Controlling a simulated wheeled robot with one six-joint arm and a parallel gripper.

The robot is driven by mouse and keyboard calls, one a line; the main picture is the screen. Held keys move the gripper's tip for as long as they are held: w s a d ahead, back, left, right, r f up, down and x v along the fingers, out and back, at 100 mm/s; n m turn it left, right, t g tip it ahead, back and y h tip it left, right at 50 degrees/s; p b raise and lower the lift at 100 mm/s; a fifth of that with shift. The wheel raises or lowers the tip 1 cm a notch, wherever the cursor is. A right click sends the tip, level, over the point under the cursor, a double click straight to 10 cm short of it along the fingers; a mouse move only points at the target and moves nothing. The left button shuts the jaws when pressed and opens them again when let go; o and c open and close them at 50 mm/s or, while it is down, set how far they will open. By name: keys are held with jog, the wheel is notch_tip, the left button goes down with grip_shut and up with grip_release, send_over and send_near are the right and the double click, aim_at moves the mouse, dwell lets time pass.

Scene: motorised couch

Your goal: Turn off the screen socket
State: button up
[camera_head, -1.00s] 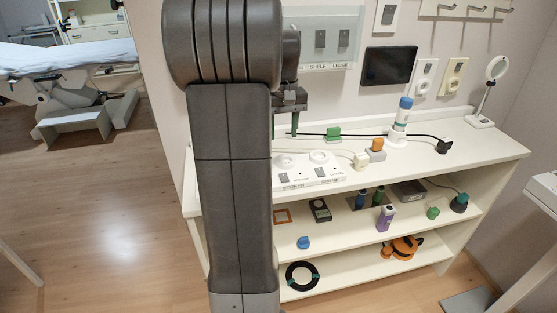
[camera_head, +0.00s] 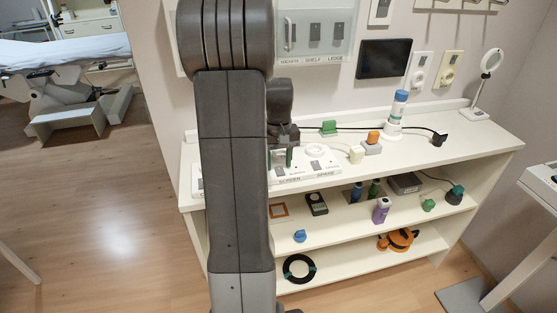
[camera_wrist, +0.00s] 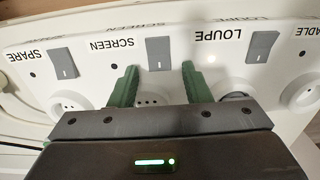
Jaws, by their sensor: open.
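The socket strip (camera_head: 290,184) lies on the bench top, with SCREEN and SPARE labels on its front. In the wrist view the strip (camera_wrist: 185,62) shows SPARE, SCREEN and LOUPE labels from left to right. The grey rocker switch beside the SCREEN label (camera_wrist: 160,52) sits between and just beyond the green fingertips. My gripper (camera_wrist: 159,78) is open and empty above the strip; it also shows in the head view (camera_head: 289,157), partly hidden by my arm. The dot by SCREEN (camera_wrist: 113,66) looks dark; the one by LOUPE (camera_wrist: 211,58) looks lit.
The SPARE switch (camera_wrist: 63,65) and LOUPE switch (camera_wrist: 262,47) flank the middle one. A dark screen (camera_head: 384,59) hangs on the wall.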

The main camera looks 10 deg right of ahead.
aim_at(281, 174)
grip_shut()
jog(key=shift+s+f+t+b, duration=0.15)
jog(key=shift+t+b, duration=0.35)
jog(key=shift+b, duration=0.4)
jog(key=shift+s+r+t+b, duration=0.15)
jog(key=shift+r+t+b, duration=0.1)
jog(key=shift+t+b, duration=0.3)
grip_release()
notch_tip(281, 174, up, 14)
jog(key=s, duration=0.2)
jog(key=shift+s+f, duration=0.15)
jog(key=shift+f, duration=0.15)
